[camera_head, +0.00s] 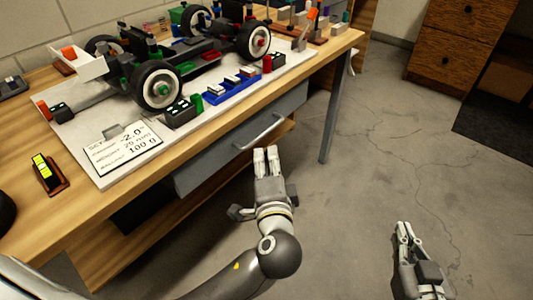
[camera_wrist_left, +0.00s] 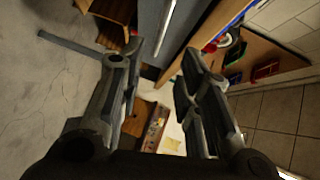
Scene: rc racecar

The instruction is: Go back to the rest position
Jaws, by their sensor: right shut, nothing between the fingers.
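My left gripper (camera_head: 265,151) hangs in front of the workbench (camera_head: 240,120), near the drawer handle (camera_head: 262,131). In the left wrist view its two fingers (camera_wrist_left: 162,65) stand apart with nothing between them, so it is open and empty. My right gripper (camera_head: 403,230) is over the bare floor at the lower right. Its fingers are together and hold nothing. Neither gripper is seen holding any part of the car.
The RC racecar (camera_head: 185,65) sits on a white board (camera_head: 225,108) on the bench, with a setup card (camera_head: 122,147) in front. A brown wooden cabinet (camera_head: 455,45) stands at the back right. The concrete floor (camera_head: 380,160) between is clear.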

